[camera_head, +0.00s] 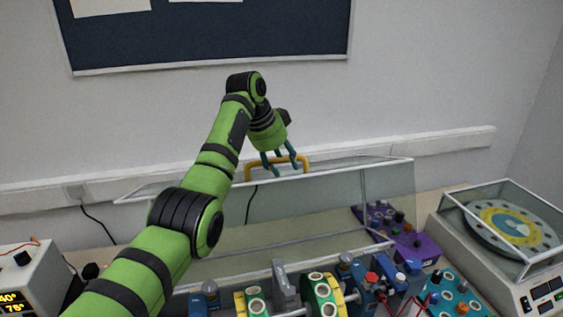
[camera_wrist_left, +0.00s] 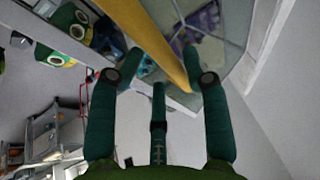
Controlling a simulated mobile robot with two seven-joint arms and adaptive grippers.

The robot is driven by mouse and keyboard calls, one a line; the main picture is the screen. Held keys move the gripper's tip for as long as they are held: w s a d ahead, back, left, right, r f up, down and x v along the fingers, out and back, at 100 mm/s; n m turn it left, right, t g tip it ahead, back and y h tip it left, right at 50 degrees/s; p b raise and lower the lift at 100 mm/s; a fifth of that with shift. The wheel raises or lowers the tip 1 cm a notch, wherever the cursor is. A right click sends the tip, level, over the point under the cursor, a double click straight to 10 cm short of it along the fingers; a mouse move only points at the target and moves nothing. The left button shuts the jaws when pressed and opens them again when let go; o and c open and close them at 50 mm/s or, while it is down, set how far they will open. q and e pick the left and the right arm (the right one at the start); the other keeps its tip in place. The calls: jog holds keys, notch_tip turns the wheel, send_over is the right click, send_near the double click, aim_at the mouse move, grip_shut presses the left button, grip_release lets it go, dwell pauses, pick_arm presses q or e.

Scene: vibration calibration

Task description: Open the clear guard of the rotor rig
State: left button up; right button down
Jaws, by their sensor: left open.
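The clear guard (camera_head: 310,208) is a see-through panel with a pale frame. It stands raised behind the rotor rig (camera_head: 323,293), whose yellow-and-green discs show uncovered at the bottom of the head view. A yellow handle (camera_head: 304,163) sits at the guard's top edge. My left gripper (camera_head: 279,168) is at this handle, with its teal fingers open around it. In the left wrist view the yellow handle (camera_wrist_left: 160,38) runs between the spread fingers of my left gripper (camera_wrist_left: 163,65). I cannot tell whether any finger touches it. My right gripper is not in view.
A purple board (camera_head: 418,247) with knobs and a teal board (camera_head: 455,295) lie right of the rig. A turntable device (camera_head: 508,228) under a clear cover stands far right. A grey display box (camera_head: 28,268) is at left. The wall is close behind the guard.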

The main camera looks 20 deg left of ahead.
pick_arm(q)
jog(key=v, duration=1.2)
